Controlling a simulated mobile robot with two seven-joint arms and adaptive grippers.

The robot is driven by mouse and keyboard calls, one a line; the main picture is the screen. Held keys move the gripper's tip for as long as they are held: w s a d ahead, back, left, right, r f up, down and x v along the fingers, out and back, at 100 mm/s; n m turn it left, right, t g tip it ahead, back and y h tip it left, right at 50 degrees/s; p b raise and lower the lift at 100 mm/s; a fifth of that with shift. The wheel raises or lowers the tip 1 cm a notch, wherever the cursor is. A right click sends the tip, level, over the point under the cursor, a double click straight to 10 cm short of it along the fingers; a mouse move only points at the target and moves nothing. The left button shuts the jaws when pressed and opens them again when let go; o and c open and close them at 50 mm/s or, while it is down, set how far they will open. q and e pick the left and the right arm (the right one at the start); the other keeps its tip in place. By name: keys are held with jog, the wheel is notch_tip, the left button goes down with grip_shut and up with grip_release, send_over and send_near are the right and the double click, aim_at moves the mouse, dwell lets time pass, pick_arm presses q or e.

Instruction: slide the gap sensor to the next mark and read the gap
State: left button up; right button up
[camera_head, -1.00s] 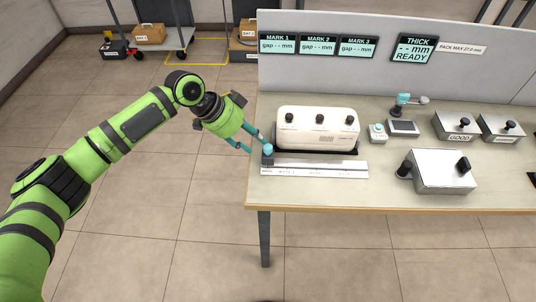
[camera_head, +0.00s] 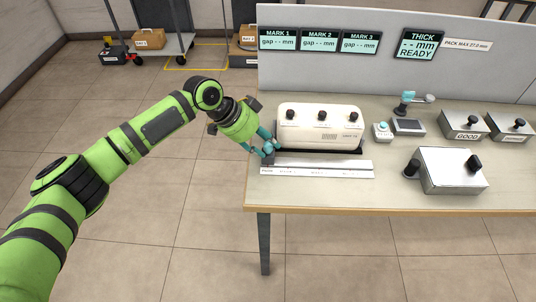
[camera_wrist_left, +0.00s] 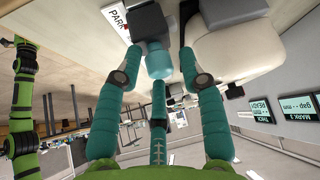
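The gap sensor is a dark block with a teal knob (camera_wrist_left: 158,62), at the left end of a pale rail (camera_head: 318,170) along the table's front. A "PARK" label (camera_wrist_left: 117,14) shows beside the block in the wrist view. My left gripper (camera_head: 266,147) has its teal fingers around the knob; the wrist view shows narrow gaps between fingers and knob, so it is open. In the head view the fingers largely hide the knob. The displays for MARK 1 (camera_head: 278,40), MARK 2 (camera_head: 319,41) and MARK 3 (camera_head: 360,42) all read "gap -- mm". My right gripper is not in view.
A white pack (camera_head: 320,130) with three dark knobs stands right behind the rail, close to my fingers. A silver box (camera_head: 452,172) with two black handles is to the right. The THICK display (camera_head: 420,45) reads "-- mm READY". A small teal-button box (camera_head: 382,131) stands behind.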

pick_arm(q)
jog(key=shift+f, duration=0.1)
jog(key=c, duration=0.8)
jog(key=shift+d, duration=0.1)
jog(key=shift+d, duration=1.1)
jog(key=shift+s+d+r, duration=0.1)
jog(key=shift+d, duration=1.15)
jog(key=shift+d+r, duration=0.1)
jog(key=shift+d, duration=1.1)
jog(key=shift+s+d+b, duration=0.1)
jog(key=shift+d+b, duration=0.35)
jog(key=shift+d, duration=2.2)
jog(key=shift+d+r, duration=0.1)
jog(key=shift+d, duration=0.4)
jog(key=o, duration=1.1)
jog(key=shift+o, duration=0.2)
jog(key=shift+f, duration=0.2)
